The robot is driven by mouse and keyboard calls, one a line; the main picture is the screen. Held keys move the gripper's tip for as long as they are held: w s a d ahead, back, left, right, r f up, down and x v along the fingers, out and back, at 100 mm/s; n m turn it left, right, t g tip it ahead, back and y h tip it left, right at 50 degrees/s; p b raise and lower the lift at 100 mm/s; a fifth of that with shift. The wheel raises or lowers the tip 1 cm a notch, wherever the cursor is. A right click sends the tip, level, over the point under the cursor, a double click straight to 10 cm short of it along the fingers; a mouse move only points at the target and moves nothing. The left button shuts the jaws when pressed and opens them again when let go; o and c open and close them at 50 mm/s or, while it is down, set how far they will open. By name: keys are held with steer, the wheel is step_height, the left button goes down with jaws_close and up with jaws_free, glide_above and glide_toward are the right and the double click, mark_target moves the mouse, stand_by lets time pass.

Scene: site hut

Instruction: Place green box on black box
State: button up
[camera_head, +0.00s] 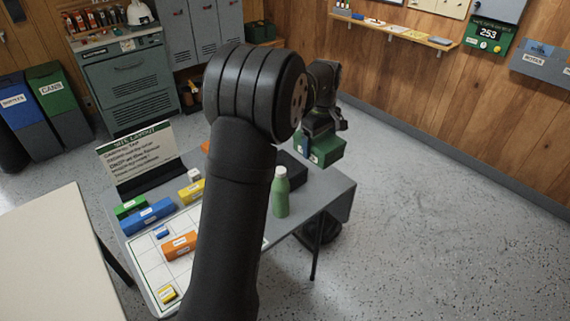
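A green box (329,151) hangs in my gripper (320,137), at the right end of the grey table in the picture. The fingers are shut on its upper part, and it looks held above the table top. A black box (293,167) stands on the table to the left of the held box and a little lower in the picture. My own arm hides its left part. The green box seems apart from the black box, but the exact gap cannot be told. A smaller green block (130,208) lies at the table's left edge.
A green bottle (280,193) stands upright in front of the black box. A sign (140,155), a blue block (147,216), yellow blocks and an orange block (180,246) occupy the left side of the table (318,193). A white grid sheet lies there. My arm hides the middle.

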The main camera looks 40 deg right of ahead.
step_height(320, 180, down, 5)
glide_above(289, 175)
step_height(289, 175, down, 7)
steer(key=shift+s+f, duration=0.1)
steer(key=shift+f, duration=1.9)
steer(key=shift+f, duration=0.15)
steer(key=o, duration=1.1)
step_height(289, 175, up, 12)
